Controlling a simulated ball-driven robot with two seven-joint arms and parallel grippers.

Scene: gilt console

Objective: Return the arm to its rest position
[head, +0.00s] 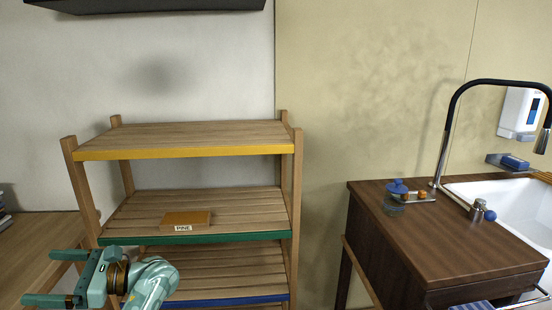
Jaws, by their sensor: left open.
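My left gripper (52,275) shows at the lower left of the head view, teal, with its two fingers pointing left and spread wide apart. Nothing is between the fingers. Part of my left arm shows behind it, at the bottom edge. The gripper is in front of the lower left part of a wooden shelf rack (190,137). My right gripper does not show.
The rack has yellow, green and blue shelf edges. A brown block (187,219) labelled PINE sits on the green-edged shelf. A wooden table (30,245) is at left. A dark wood counter (440,240) with a white sink (520,215) and black tap stands at right.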

